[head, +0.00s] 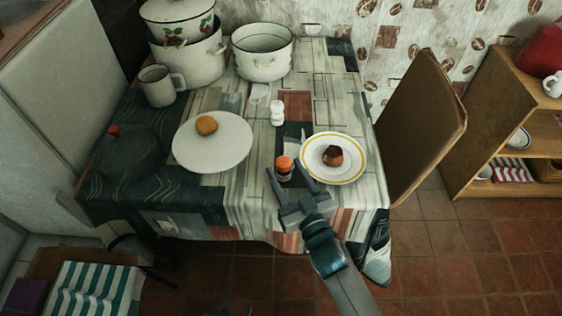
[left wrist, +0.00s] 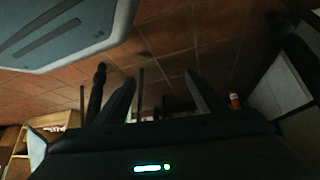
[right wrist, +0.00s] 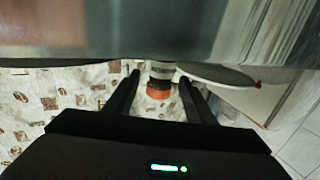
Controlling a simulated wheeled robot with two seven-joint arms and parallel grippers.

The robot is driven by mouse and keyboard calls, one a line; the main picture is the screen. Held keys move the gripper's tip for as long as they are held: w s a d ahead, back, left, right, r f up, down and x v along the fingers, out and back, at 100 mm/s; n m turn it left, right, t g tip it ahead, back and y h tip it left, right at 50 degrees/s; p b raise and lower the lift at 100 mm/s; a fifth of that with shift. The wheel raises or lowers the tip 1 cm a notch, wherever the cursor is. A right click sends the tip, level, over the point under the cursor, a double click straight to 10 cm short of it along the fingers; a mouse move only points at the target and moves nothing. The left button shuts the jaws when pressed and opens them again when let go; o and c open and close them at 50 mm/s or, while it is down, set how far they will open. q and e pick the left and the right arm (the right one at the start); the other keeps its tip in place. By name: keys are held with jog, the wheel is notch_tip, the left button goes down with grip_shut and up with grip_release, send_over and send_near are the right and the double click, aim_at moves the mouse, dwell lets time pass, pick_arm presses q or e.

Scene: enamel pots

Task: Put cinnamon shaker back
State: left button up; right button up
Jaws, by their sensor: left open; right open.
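A small shaker with an orange cap (head: 284,163) stands on the table near its front edge, just left of the yellow-rimmed plate; I take it for the cinnamon shaker. My right gripper (head: 287,174) is open at the front edge, its fingers pointing toward the shaker. In the right wrist view the orange-capped shaker (right wrist: 158,91) shows between the open fingers (right wrist: 159,77), apparently with gaps at its sides. My left gripper (left wrist: 158,86) is open and empty in the left wrist view, with floor beyond it. It is outside the head view.
A white shaker (head: 277,113) stands farther back. The yellow-rimmed plate (head: 321,171) holds a dark round item, and a white plate (head: 190,151) holds a bun. Pots (head: 262,66) and a mug (head: 158,90) stand behind. A chair (head: 425,125) and wooden shelf (head: 480,130) are right.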

jog(key=v, duration=0.6)
jog(key=shift+a+b, duration=0.1)
jog(key=shift+b, duration=0.2)
pick_arm(q)
jog(key=shift+s+a+f+g, duration=0.15)
jog(key=shift+a+g, duration=0.05)
jog(key=shift+a, duration=0.3)
jog(key=shift+s+a+f+g, duration=0.15)
jog(key=shift+a+g, duration=0.05)
jog(key=shift+a, duration=0.25)
pick_arm(e)
jog(key=shift+s, duration=0.15)
